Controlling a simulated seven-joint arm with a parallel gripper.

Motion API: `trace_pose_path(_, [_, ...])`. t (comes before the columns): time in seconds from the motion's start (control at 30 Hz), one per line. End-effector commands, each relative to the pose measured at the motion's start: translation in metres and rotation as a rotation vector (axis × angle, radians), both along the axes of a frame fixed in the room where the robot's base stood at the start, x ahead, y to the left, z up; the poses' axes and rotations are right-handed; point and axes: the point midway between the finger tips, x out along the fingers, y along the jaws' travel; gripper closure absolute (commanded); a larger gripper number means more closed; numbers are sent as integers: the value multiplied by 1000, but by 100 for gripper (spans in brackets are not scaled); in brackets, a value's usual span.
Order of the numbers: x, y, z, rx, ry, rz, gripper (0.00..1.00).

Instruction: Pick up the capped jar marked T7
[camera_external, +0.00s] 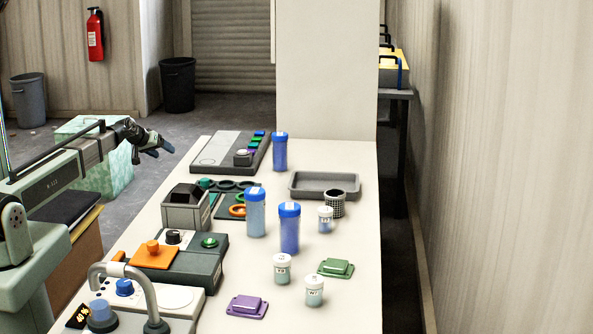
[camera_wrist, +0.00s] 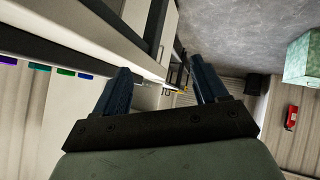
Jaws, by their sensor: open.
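Three small white-capped jars stand upright on the white bench. The back jar (camera_external: 326,220) has bluish contents and a label too small to read. The left front jar (camera_external: 282,270) has a label that looks like S3. The right front jar (camera_external: 314,292) has a label that looks like W7. I cannot tell for certain which one is T7. My gripper (camera_external: 158,148) is open and empty, raised off the bench's left side, far from the jars. Its two fingers are spread in the wrist view (camera_wrist: 163,80), where no jar shows.
Grey equipment (camera_external: 185,265) lines the left side. The right front bench is clear.

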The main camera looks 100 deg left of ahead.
Motion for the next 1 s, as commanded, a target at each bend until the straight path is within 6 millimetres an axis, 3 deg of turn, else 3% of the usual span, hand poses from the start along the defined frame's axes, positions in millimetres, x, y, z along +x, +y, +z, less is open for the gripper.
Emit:
trace_pose_path(0.03, [-2,13,22,35,30,-17,28])
trace_pose_path(0.3, [-5,51,126,190,263,-138,28])
trace_pose_path(0.67, [0,74,264,341,584,-270,28])
trace_pose_path(0.77, [11,75,297,360,646,-297,28])
trace_pose_path(0.87, [37,72,328,359,682,-326,28])
trace_pose_path(1.0, [87,58,335,309,650,-347,28])
